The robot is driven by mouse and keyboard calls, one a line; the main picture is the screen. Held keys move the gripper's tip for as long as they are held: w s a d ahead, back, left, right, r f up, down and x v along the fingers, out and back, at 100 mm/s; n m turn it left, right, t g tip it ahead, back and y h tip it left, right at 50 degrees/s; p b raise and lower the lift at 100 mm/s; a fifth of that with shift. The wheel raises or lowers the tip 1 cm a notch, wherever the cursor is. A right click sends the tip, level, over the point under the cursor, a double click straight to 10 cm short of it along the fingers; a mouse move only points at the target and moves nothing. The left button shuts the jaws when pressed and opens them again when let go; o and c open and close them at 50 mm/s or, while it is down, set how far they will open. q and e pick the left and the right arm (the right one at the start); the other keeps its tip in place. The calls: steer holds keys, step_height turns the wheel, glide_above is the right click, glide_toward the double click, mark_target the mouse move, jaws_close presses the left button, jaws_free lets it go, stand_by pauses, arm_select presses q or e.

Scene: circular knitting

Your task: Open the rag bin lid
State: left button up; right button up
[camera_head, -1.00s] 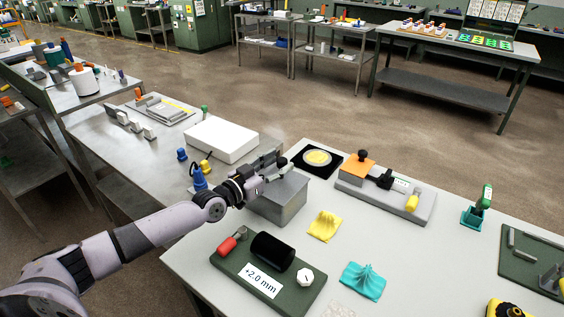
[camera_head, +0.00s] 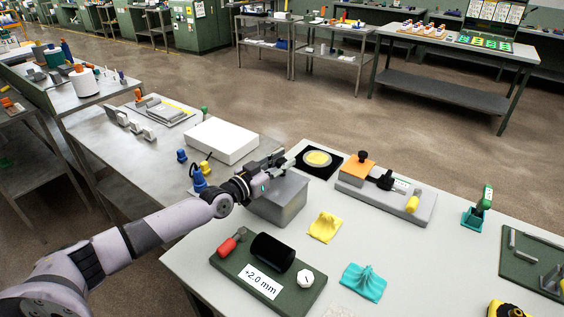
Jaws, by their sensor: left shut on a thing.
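The rag bin (camera_head: 282,208) is a grey metal box near the left edge of the light table. Its flat grey top shows in front of my gripper. My left arm reaches in from the left, and my left gripper (camera_head: 280,162) is at the bin's far upper-left side. The gripper is shut on a part at the bin's lid, but its fingers largely hide what they hold. I cannot tell how far the lid is raised. My right gripper is not in view.
A green board (camera_head: 235,272) with a black cylinder is in front of the bin. A grey fixture (camera_head: 385,198) stands to the right. A white box (camera_head: 222,141) lies on the bench behind.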

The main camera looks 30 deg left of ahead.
arm_select(q)
jaws_close()
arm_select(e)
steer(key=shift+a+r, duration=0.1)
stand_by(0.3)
arm_select(q)
steer(key=shift+d+r, duration=0.1)
steer(key=shift+p, duration=0.35)
steer(key=shift+r, duration=0.15)
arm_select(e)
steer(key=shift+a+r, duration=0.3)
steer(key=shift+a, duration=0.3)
